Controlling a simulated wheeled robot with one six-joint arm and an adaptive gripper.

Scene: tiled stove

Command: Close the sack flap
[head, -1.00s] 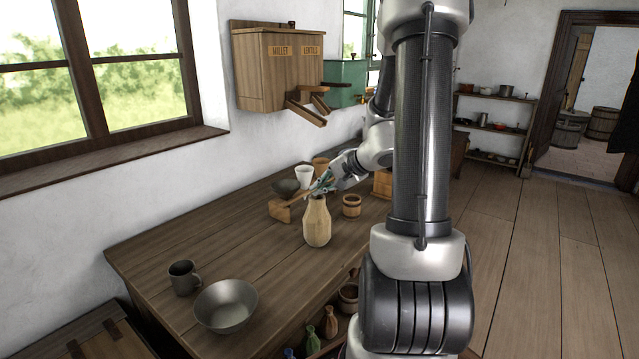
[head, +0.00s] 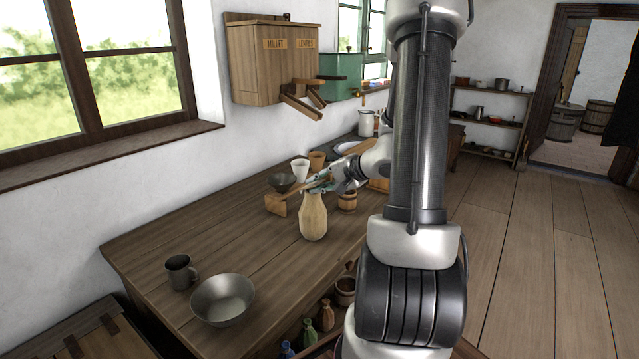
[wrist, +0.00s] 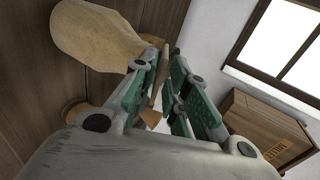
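A pale beige sack (head: 313,220) with a narrow neck stands upright on the wooden table (head: 180,232). It also fills the upper left of the wrist view (wrist: 95,38). My gripper (head: 318,184) is just above and behind the sack's neck in the head view. In the wrist view, its green-padded fingers (wrist: 164,65) are apart, with a thin brown strip showing in the gap. I cannot tell whether they touch it. The sack's flap is not clearly visible; my gripper partly covers the neck area.
A wooden scoop (head: 275,205) lies left of the sack, near a dark bowl (head: 283,184) and a white cup (head: 300,171). A wooden tub (head: 347,202) is to the right. A metal bowl (head: 222,300) and mug (head: 180,272) stand at the front left. The table's middle left is clear.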

